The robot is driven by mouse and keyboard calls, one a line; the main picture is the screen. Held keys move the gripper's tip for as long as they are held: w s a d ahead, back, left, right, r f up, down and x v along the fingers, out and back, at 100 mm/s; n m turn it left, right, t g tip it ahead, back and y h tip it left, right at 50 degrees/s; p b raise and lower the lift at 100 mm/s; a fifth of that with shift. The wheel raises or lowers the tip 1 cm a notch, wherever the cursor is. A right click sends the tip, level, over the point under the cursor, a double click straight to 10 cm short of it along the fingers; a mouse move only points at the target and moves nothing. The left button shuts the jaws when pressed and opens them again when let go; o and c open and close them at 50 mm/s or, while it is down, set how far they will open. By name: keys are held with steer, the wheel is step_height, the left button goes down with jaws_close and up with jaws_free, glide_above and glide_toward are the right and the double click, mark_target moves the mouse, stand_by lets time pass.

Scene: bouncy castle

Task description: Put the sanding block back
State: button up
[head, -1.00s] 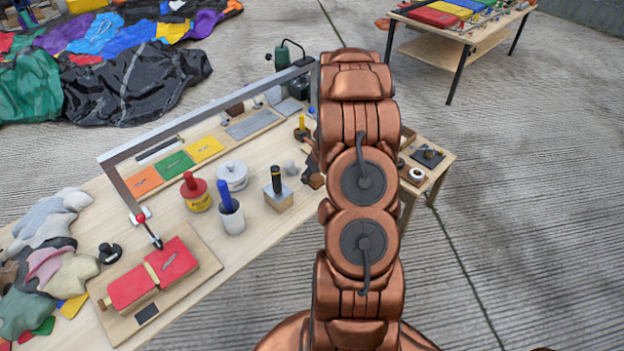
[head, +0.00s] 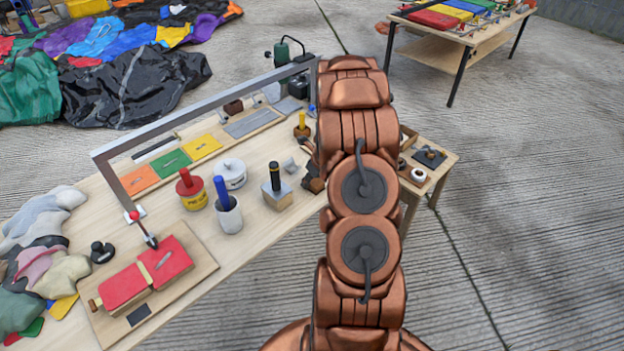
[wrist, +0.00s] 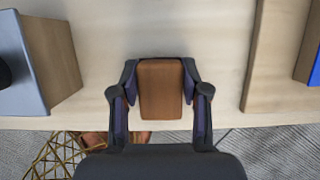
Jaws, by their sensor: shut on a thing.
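In the wrist view my gripper (wrist: 160,78) is shut on a brown block (wrist: 166,98), which looks like the sanding block. One finger presses each side of it. It is over the pale wooden table near an edge; I cannot tell whether it touches the top. In the head view my arm hides most of the gripper and the held block. A long wooden board (head: 213,155) at the back of the table carries orange, green and yellow pieces, grey plates and a small brown object (head: 233,107).
A wooden block with a grey top (wrist: 50,65) stands left of my gripper; a wooden board (wrist: 258,70) lies to its right. A grey metal frame (head: 200,112) spans the table (head: 255,235). Pots (head: 192,195) and a white cup (head: 229,216) stand mid-table.

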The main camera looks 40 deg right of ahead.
steer(key=o, duration=1.3)
steer(key=shift+r, duration=0.45)
steer(key=b+v, duration=0.2)
steer(key=v, duration=0.9)
steer(key=shift+s+r, duration=0.1)
steer(key=shift+s, duration=0.1)
